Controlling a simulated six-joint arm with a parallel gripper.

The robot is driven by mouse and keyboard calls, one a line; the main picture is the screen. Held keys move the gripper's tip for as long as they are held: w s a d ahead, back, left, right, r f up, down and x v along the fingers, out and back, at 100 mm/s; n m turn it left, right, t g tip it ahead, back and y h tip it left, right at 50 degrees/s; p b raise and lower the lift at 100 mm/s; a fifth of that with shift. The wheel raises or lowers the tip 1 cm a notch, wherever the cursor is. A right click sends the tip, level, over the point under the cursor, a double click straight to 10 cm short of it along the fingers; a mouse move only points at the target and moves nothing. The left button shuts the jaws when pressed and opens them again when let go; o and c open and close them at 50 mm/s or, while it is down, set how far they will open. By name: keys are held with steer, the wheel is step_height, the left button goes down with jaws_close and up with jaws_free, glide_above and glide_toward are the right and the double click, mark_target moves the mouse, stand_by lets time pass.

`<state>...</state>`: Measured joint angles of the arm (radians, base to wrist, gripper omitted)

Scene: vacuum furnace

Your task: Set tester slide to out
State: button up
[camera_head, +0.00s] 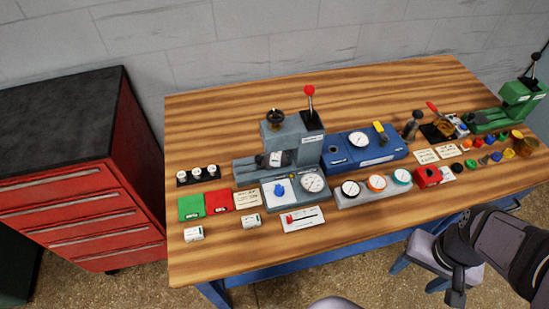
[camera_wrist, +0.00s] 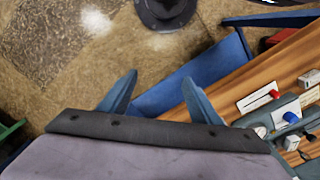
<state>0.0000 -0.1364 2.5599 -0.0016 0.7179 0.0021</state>
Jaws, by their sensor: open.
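A white slide plate (camera_head: 303,219) with a dark slot lies near the front of the wooden bench. Its red knob (camera_head: 290,218) sits at the slot's left end in the head view. I take this for the tester slide; its lettering is too small to read. In the wrist view the plate (camera_wrist: 255,101) and red knob (camera_wrist: 275,94) show at the right. A grey press-like tester (camera_head: 290,143) with a red-knobbed lever stands behind it. My gripper (camera_wrist: 158,80) is open and empty, above the floor in front of the bench, well apart from the slide.
A grey panel with a blue knob and dial (camera_head: 296,190) stands just behind the slide. A three-gauge block (camera_head: 373,188) is to its right. White labelled blocks (camera_head: 194,234) lie left. The bench front (camera_head: 350,232) is clear.

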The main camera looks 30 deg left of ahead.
mark_target(258, 159)
stand_by(0.4)
